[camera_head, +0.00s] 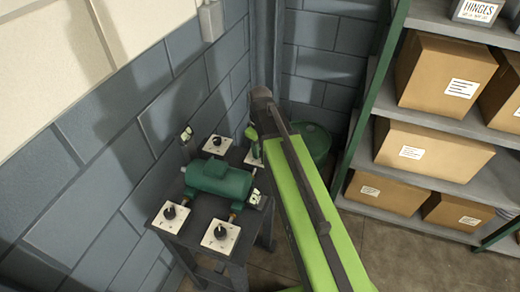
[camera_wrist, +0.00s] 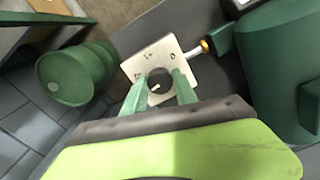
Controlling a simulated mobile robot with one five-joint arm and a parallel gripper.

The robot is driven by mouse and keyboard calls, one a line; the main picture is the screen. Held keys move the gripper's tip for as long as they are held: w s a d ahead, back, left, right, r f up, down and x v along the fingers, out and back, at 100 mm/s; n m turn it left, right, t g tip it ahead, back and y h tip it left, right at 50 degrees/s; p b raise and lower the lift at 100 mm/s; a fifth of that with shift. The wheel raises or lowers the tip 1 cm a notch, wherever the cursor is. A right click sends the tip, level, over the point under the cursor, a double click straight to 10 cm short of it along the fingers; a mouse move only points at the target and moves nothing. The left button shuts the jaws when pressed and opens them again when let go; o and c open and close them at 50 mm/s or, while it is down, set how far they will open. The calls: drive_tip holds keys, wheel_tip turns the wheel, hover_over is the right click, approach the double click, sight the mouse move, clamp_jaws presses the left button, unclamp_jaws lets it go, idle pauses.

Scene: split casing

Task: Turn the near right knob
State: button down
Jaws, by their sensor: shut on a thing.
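A green motor-like casing (camera_head: 218,180) sits on a dark stand with white-plated black knobs around it. The picture's near right knob (camera_head: 221,231) stands free on its plate, with nothing touching it. The near left knob (camera_head: 170,212) and far left knob (camera_head: 217,141) are also free. My gripper (camera_head: 253,136) is at the far right plate (camera_head: 256,159), which my arm partly hides. In the wrist view, my gripper (camera_wrist: 160,80) is shut on that plate's dark knob (camera_wrist: 158,87), one green finger on each side. The casing (camera_wrist: 290,75) is to the right there.
A green drum (camera_head: 317,142) stands on the floor behind my arm and also shows in the wrist view (camera_wrist: 78,75). Shelves with cardboard boxes (camera_head: 430,150) are at the right. A block wall (camera_head: 100,140) rises close behind the stand's left side.

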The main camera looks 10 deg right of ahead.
drive_tip(key=shift+s+n, duration=0.1)
drive_tip(key=shift+n, duration=1.8)
drive_tip(key=c, duration=1)
unclamp_jaws()
drive_tip(key=shift+o, duration=0.2)
drive_tip(key=shift+r, duration=0.1)
wheel_tip(320, 180, up, 17)
drive_tip(key=p, duration=1.7)
drive_tip(key=shift+r, duration=0.1)
